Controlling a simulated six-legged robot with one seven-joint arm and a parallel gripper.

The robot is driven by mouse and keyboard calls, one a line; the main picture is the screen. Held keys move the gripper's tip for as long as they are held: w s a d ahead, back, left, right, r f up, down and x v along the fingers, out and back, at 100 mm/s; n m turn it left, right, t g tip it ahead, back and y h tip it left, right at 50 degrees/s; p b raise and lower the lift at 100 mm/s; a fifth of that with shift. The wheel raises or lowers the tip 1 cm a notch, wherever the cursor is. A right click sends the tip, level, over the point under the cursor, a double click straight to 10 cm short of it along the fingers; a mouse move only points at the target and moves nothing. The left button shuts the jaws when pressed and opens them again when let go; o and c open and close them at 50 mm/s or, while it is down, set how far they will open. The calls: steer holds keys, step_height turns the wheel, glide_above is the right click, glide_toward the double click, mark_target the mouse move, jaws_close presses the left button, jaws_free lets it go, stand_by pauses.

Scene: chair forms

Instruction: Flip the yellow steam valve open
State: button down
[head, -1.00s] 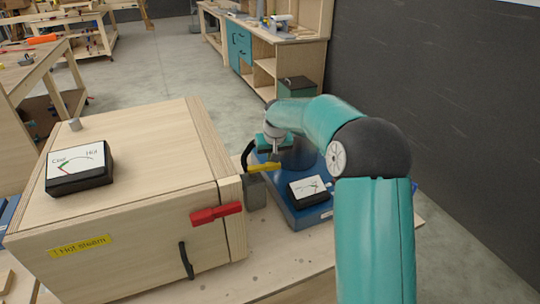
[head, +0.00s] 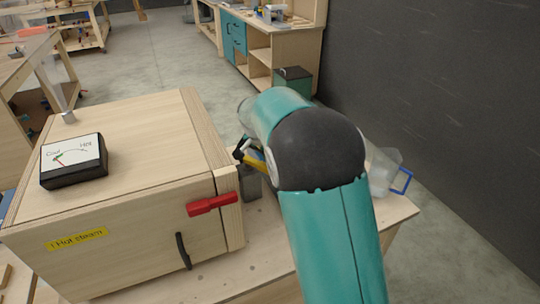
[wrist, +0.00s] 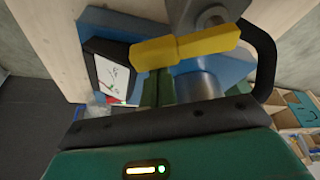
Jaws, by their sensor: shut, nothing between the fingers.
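The yellow valve lever (head: 253,159) shows only in part in the head view, beside the wooden box's right edge and above a grey block (head: 249,183). My arm hides the rest. In the wrist view the yellow lever (wrist: 185,47) runs across the top, joined to a grey metal fitting (wrist: 210,14). My gripper (wrist: 158,78) is shut and empty, its green fingers close against the lever's near side; whether they touch it I cannot tell. The fingertips are hidden in the head view.
A wooden box (head: 130,150) carries a Cool-Hot gauge (head: 73,160), a red lever (head: 212,205), a black handle (head: 183,251) and a Hot steam label (head: 77,238).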

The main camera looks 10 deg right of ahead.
steer(key=shift+s+a, duration=0.35)
steer(key=shift+s, duration=0.1)
stand_by(0.5)
steer(key=shift+r, duration=0.5)
steer(key=v, duration=0.3)
steer(key=shift+d, duration=0.3)
steer(key=s+r, duration=0.9)
steer(key=s, duration=0.4)
steer(key=shift+s, duration=0.25)
